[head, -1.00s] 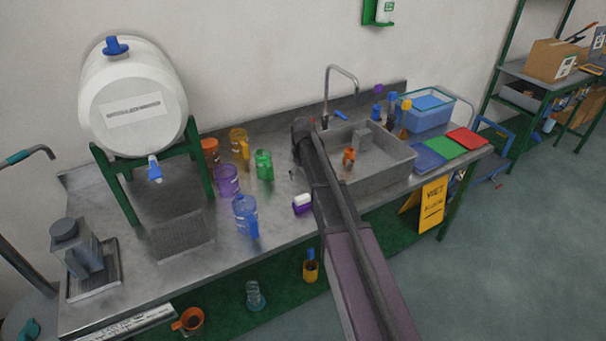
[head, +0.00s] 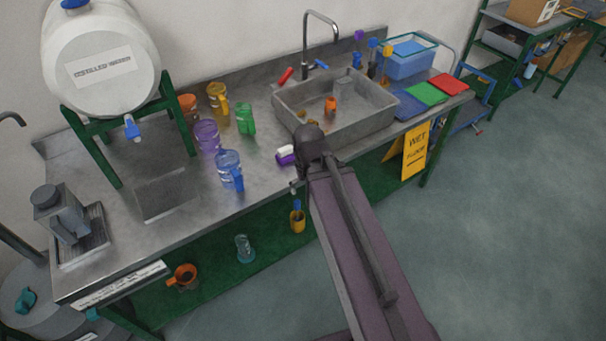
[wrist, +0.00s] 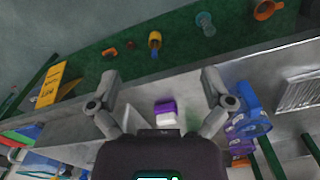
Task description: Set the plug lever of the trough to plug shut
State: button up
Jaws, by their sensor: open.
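The trough is the grey sink (head: 345,125) set in the bench, under a tall tap. A small orange thing (head: 330,104) is inside it. A red handle (head: 286,75) lies at its back left and a small blue handle (head: 321,63) by the tap foot. I cannot tell which part is the plug lever. My gripper (wrist: 160,84) is open in the wrist view, with nothing between its fingers. It is over the bench's front edge, left of the trough's front. In the head view my arm mostly hides it.
A white and purple item (head: 286,154) lies on the bench near my arm; it also shows in the wrist view (wrist: 165,110). Several coloured jugs (head: 228,170) stand to the left. A yellow sign (head: 415,150) is at the front right. Coloured mats (head: 424,92) lie right of the trough.

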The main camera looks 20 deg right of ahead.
aim_at(285, 77)
jog(key=k, duration=1.35)
jog(key=z, duration=0.45)
jog(key=i, duration=2)
jog(key=u, duration=0.55)
